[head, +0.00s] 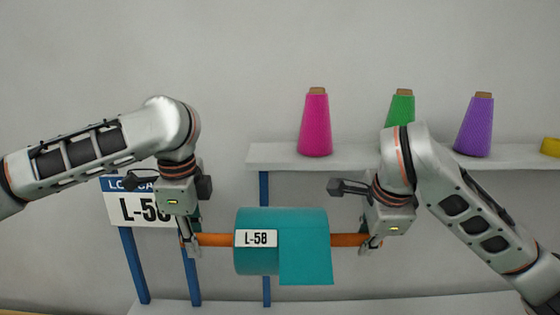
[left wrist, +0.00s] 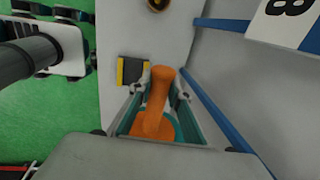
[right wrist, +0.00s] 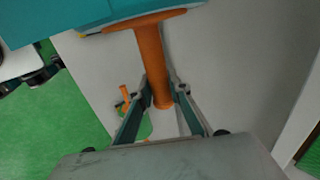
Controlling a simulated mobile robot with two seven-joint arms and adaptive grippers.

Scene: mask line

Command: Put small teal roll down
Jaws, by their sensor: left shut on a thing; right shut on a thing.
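The small teal roll (head: 268,265) hangs level in the head view, with an L-58 label and a loose flap of sheet on its right. An orange bar (head: 348,240) sticks out of both its ends. My left gripper (head: 190,245) is shut on the bar's left end, also seen in the left wrist view (left wrist: 157,92). My right gripper (head: 371,246) is shut on the bar's right end; the right wrist view shows the bar (right wrist: 150,60) between its fingers (right wrist: 163,90). The roll is held up in front of the rack, apart from the shelf.
A shelf (head: 275,156) behind holds pink (head: 315,125), green (head: 402,105) and purple (head: 474,125) cones and a yellow thing (head: 550,147) at the edge. A sign reading L-58 (head: 125,212) is on the left. Blue posts (head: 135,270) and a lower pale surface (head: 400,305) lie below.

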